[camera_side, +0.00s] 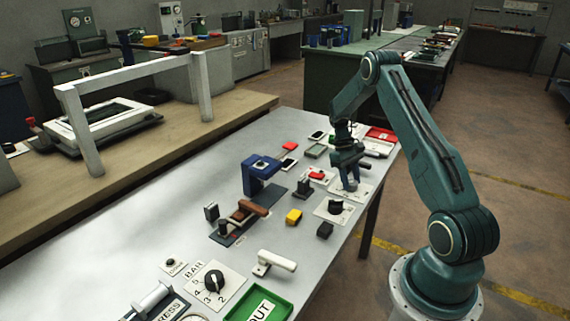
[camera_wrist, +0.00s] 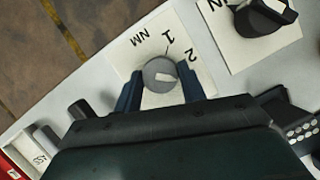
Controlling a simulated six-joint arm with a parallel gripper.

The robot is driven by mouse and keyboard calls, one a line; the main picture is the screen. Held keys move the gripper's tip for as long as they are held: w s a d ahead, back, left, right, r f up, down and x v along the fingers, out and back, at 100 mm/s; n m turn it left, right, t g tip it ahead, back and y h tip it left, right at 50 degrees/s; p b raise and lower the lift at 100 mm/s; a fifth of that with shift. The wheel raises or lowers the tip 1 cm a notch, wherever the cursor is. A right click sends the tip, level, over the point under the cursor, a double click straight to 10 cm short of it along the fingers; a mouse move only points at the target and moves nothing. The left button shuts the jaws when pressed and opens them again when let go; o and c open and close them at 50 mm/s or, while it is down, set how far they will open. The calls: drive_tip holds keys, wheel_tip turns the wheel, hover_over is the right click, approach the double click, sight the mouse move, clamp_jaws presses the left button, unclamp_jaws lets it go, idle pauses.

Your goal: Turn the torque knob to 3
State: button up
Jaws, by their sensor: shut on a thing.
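The torque knob (camera_wrist: 160,73) is a round grey knob on a white plate (camera_wrist: 125,57) marked NM, with 1 and 2 printed around it. A pale mark on its top lies toward the right side; the number it lines up with is not clear. No 3 is visible; part of the plate is hidden by my gripper. My gripper (camera_wrist: 161,90) has one blue finger on each side of the knob and is shut on it. In the side view my gripper (camera_side: 349,171) reaches down over the grey knob (camera_side: 350,185) near the table's right edge.
A plate with a black knob (camera_wrist: 262,16) sits close by, also in the side view (camera_side: 335,207). The BAR dial (camera_side: 214,281) and green OUT tray (camera_side: 262,303) are nearer the camera.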

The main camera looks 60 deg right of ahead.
drive_tip(key=shift+m, duration=0.3)
drive_tip(key=o, duration=1)
drive_tip(key=shift+c, duration=0.2)
drive_tip(key=shift+r, duration=0.15)
drive_tip(key=v, duration=1.1)
drive_tip(key=shift+d+r, duration=0.2)
drive_tip(key=shift+r, duration=0.1)
drive_tip(key=shift+r, duration=0.1)
